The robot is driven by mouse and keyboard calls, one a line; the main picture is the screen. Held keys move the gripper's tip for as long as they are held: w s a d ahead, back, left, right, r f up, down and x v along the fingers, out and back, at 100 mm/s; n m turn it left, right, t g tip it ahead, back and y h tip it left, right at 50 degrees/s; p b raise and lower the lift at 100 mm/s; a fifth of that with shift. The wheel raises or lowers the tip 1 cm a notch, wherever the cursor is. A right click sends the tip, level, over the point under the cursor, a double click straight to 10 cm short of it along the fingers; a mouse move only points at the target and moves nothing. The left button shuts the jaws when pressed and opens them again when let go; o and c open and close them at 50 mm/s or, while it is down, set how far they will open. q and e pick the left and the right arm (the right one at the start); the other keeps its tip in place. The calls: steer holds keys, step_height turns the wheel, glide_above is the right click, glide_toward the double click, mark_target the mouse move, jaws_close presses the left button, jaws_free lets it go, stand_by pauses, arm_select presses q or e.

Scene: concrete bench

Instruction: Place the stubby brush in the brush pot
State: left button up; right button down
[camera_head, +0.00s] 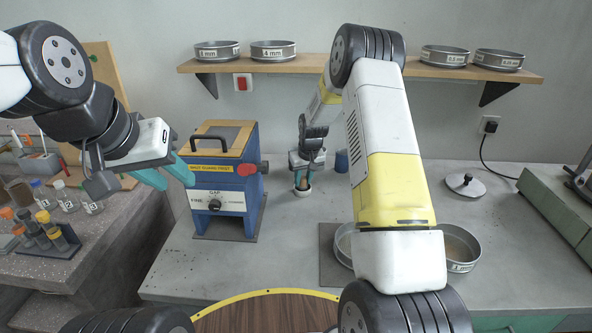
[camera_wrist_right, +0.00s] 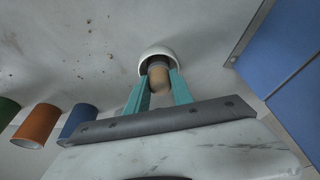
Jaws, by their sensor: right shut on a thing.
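My right gripper (camera_head: 302,184) points down over the bench behind the blue machine's right side. In the right wrist view its teal fingers (camera_wrist_right: 159,90) are shut on the stubby brush (camera_wrist_right: 160,78), which has a tan end and a greyish band. The brush's far end is inside or over a small white cup (camera_wrist_right: 158,54), also visible in the head view (camera_head: 302,192); how deep is hidden. Blue (camera_wrist_right: 78,122), orange (camera_wrist_right: 36,125) and green (camera_wrist_right: 7,110) cups stand to the left; I cannot tell which vessel is the brush pot. My left gripper (camera_head: 168,177) is open and empty.
The blue machine (camera_head: 222,180) stands left of my right gripper. A blue cup (camera_head: 341,161) is just right of that gripper. Sieves (camera_head: 460,250) lie at the right front, partly behind my arm. A metal lid (camera_head: 466,184) lies farther right with bare bench around it.

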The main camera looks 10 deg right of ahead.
steer(key=c, duration=1.1)
jaws_free()
steer(key=shift+f, duration=0.1)
steer(key=s+a+v, duration=0.1)
steer(key=v, duration=1)
steer(key=s+a+f+v, duration=0.1)
steer(key=s+v, duration=0.1)
steer(key=v, duration=1)
steer(key=s+d+r+m+t, duration=0.1)
steer(key=s+r, duration=0.7)
steer(key=s, duration=0.2)
steer(key=s+a+r+t+y, duration=0.1)
steer(key=s, duration=1.8)
steer(key=shift+s+r+m+t, duration=0.35)
steer(key=shift+r+m+t, duration=0.05)
